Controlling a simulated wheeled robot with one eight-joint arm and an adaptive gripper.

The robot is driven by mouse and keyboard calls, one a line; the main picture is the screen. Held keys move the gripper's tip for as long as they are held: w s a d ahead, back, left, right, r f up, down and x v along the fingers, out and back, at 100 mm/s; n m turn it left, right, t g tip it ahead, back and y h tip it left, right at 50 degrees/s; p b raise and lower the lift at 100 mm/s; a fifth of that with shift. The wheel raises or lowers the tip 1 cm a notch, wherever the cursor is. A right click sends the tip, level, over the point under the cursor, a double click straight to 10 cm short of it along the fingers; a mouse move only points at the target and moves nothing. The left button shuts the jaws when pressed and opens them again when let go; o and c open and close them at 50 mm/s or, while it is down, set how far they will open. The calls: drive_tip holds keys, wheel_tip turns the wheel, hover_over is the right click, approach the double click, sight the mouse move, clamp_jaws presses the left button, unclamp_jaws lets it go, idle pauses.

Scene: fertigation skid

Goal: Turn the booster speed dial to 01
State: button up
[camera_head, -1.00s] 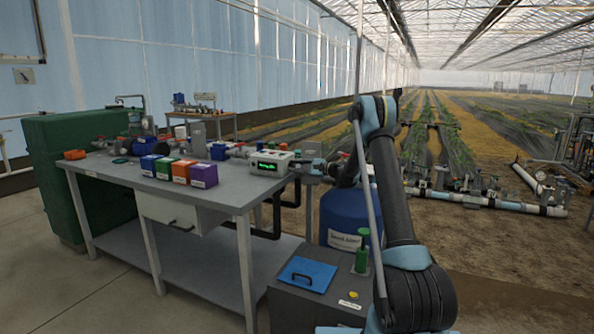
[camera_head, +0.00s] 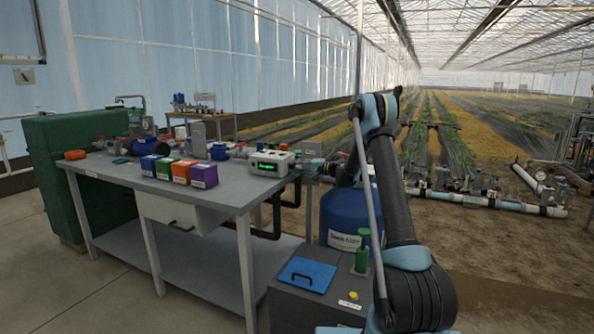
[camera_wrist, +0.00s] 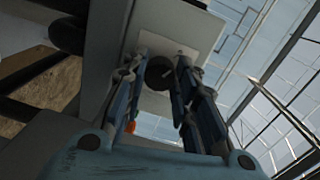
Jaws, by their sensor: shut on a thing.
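In the wrist view my gripper (camera_wrist: 160,68) has its two fingers on either side of a dark round dial (camera_wrist: 158,74). The dial sits on a pale plate (camera_wrist: 178,52) and is partly covered by the fingers. Any marks on the dial are not legible. In the head view a pale control box (camera_head: 272,162) with a lit green display stands at the bench's right end. The display's characters are too small to read. My gripper's fingers and the dial cannot be made out in the head view.
The grey bench (camera_head: 225,197) carries blue, green, orange and purple boxes (camera_head: 180,170) left of the control box. A blue tank (camera_head: 345,215) and a dark cabinet (camera_head: 310,290) with a blue lid stand near my arm. Pipes run behind.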

drive_tip(key=shift+s+a+f+n, duration=0.2)
drive_tip(key=shift+s+n, duration=0.05)
drive_tip(key=shift+n, duration=0.05)
drive_tip(key=o, duration=1)
drive_tip(key=shift+o, duration=0.2)
drive_tip(key=shift+w, duration=0.1)
drive_tip(key=shift+d+r, duration=0.1)
drive_tip(key=shift+d, duration=0.1)
drive_tip(key=shift+d, duration=0.25)
drive_tip(key=v, duration=1.1)
drive_tip(key=shift+r, duration=0.1)
